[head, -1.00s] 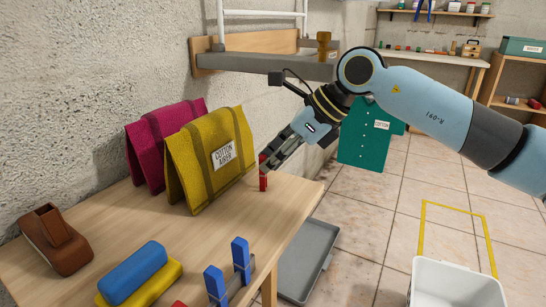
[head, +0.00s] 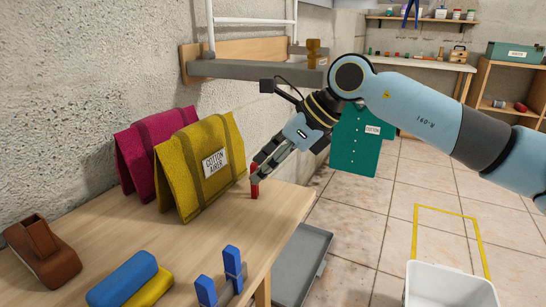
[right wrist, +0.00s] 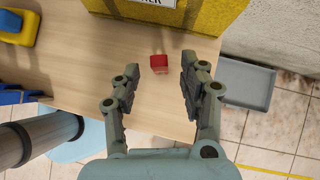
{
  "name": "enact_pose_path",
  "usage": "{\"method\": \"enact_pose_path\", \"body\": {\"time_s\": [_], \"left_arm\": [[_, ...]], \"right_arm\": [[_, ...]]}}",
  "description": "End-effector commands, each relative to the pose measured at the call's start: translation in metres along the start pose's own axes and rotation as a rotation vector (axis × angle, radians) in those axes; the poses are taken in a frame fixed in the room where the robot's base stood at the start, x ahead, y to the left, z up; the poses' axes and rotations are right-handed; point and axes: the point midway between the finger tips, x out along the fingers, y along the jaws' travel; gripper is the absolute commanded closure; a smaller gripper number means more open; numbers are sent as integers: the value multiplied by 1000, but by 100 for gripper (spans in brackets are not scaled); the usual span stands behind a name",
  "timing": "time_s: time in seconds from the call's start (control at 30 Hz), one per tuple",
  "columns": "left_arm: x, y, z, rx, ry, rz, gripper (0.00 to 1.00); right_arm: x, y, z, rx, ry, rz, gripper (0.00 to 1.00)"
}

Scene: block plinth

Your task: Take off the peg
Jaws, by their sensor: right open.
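A small red peg (head: 254,184) stands upright on the wooden table, just right of the yellow folded cloth (head: 222,125) with a cotton label. My right gripper (head: 262,162) is open, its fingertips close above and behind the peg in the head view. In the right wrist view the red peg (right wrist: 159,64) shows in the gap between the two spread fingers (right wrist: 160,76), a little past their tips, with no visible contact. Two blue pegs (head: 233,262) stand on a grey rail near the table's front edge. My left gripper is in neither view.
A magenta cloth (head: 142,150), a brown block-like holder (head: 42,254) and a blue and yellow block pair (head: 122,278) are on the table. A grey shelf (head: 255,72) juts from the wall above. A grey tray (head: 303,262) and a white bin (head: 450,288) are below, right.

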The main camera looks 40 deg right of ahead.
Motion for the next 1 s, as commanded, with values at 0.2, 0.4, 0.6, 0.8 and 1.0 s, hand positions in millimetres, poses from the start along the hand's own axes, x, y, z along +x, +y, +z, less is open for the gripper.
{"method": "enact_pose_path", "body": {"time_s": [0.2, 0.4, 0.6, 0.8, 1.0], "left_arm": [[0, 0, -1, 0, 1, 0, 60], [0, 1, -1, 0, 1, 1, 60], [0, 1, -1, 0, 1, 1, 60], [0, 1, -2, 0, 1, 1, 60], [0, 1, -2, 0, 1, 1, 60]], "right_arm": [[-26, -1, -2, -7, 8, -3, 57], [-51, -1, -2, -5, 9, -3, 57], [-64, -2, -3, -5, 7, -6, 57], [-70, 0, -1, -2, 4, -1, 57], [-71, 0, 0, 0, 1, 1, 57]]}}
